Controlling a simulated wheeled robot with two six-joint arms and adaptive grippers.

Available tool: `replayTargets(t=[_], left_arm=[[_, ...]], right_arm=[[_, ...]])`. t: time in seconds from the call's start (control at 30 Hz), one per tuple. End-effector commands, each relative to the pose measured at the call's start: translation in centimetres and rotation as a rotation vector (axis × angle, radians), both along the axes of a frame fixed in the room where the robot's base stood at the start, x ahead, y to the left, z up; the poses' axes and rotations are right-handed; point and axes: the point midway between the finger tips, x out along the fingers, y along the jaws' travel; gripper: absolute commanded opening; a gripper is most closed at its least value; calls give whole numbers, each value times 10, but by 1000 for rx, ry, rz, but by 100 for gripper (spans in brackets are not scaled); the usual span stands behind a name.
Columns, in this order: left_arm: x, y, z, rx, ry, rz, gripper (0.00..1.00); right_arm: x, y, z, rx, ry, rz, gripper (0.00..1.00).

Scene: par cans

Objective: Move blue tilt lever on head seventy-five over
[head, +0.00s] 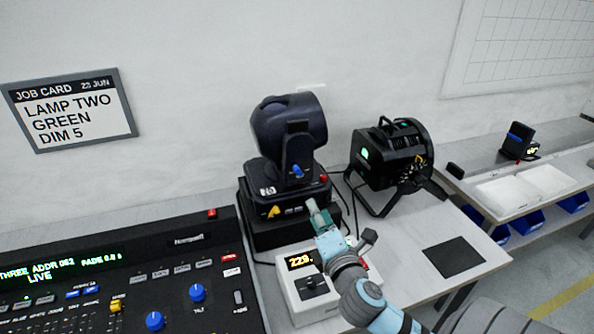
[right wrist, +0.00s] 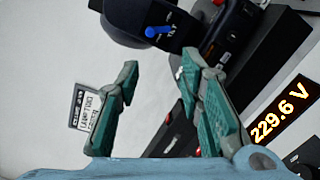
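The blue tilt lever (head: 297,171) sits on the front of the yoke of a black moving head (head: 285,130), which stands on a black case on the table. In the right wrist view the lever (right wrist: 158,31) lies beyond the fingertips, roughly in line with the gap between them. My right gripper (head: 314,208) is below and a little right of the lever in the head view. The wrist view shows its two fingers (right wrist: 157,78) spread, with nothing between them and apart from the lever. My left gripper is out of view.
A black round lamp (head: 395,155) stands to the right. A white meter box (head: 305,293) with a lit display sits under my right arm. A control desk (head: 125,280) fills the lower left. A job card (head: 70,108) hangs on the wall. A dark mat (head: 453,257) lies right.

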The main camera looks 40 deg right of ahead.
Motion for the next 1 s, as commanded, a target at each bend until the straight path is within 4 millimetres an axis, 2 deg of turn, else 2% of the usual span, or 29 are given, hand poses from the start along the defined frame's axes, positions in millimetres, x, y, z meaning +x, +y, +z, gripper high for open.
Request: replayTargets(t=[0.1, 0.27, 0.5, 0.6, 0.73, 1.0], left_arm=[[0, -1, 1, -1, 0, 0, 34], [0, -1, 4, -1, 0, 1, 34], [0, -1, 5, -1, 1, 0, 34], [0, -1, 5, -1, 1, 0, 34], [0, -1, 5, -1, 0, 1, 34], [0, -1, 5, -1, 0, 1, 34]], right_arm=[[16, -2, 12, -104, -13, 28, 34], [51, -16, 12, -98, -13, 25, 34], [114, -40, 11, -93, -11, 24, 34], [129, -46, 9, -92, -10, 25, 34], [139, -49, 10, -92, -10, 27, 34], [140, -50, 9, -91, -9, 26, 33]])
